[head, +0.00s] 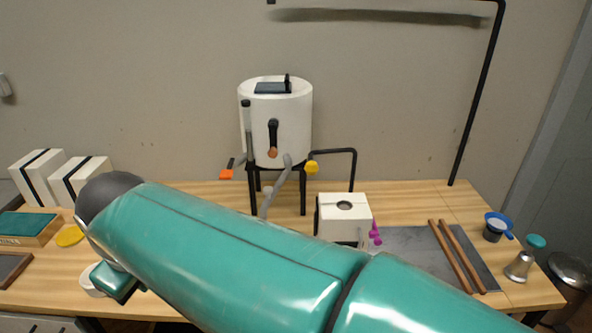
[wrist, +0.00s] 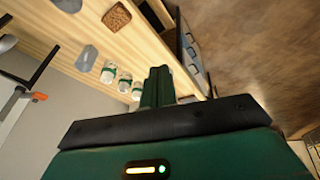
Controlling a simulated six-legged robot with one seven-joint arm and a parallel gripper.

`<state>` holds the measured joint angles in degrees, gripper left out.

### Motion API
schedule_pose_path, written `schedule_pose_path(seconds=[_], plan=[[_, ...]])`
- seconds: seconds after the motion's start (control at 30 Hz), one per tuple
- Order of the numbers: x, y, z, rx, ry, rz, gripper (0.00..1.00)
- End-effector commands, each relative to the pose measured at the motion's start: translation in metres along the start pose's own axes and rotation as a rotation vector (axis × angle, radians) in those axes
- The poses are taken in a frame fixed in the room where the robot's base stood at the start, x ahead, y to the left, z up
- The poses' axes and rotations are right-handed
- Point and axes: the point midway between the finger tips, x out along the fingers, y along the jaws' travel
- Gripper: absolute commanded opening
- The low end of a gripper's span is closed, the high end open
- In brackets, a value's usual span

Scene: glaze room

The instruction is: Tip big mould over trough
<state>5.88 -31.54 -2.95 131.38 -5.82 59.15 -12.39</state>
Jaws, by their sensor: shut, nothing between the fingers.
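A white block-shaped mould (head: 343,218) with a dark round hole in its top stands on the table right of centre in the head view. It looks like the big mould. Purple knobs show at its right side. A dark grey tray (head: 405,242) with two wooden rods (head: 450,257) across it lies right of the mould; it looks like the trough. My gripper (wrist: 158,85) shows in the wrist view with its green fingers together and nothing between them. It is apart from the mould and tray, which I cannot make out in the wrist view. My arm hides the table's front middle.
A white tank (head: 276,122) on black legs stands behind the mould. White strapped blocks (head: 80,182) stand at the left. A blue-rimmed cup (head: 494,228) and metal shaker (head: 519,267) sit at the right. The wrist view shows several green-banded jars (wrist: 124,84) and a brown sponge-like piece (wrist: 117,16).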

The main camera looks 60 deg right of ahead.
Motion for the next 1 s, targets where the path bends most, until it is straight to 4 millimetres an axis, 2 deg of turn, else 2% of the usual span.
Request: schedule_pose_path(seconds=[0.03,0.1,0.17,0.3,0.47,0.6,0.7,0.8,1.0], plan=[[0.001,0.026,-0.011,-0.022,-0.052,0.025,0.0],[0.001,0.06,-0.021,-0.067,-0.124,0.057,0.0],[0.002,0.09,-0.027,-0.104,-0.189,0.078,0.0],[0.005,0.163,-0.033,-0.181,-0.353,0.109,0.0],[0.01,0.248,-0.024,-0.253,-0.559,0.108,0.0],[0.013,0.315,-0.005,-0.301,-0.738,0.073,0.0],[0.014,0.349,0.009,-0.325,-0.839,0.039,0.0],[0.014,0.37,0.019,-0.34,-0.904,0.01,0.0],[0.013,0.381,0.025,-0.351,-0.941,-0.008,0.0]])
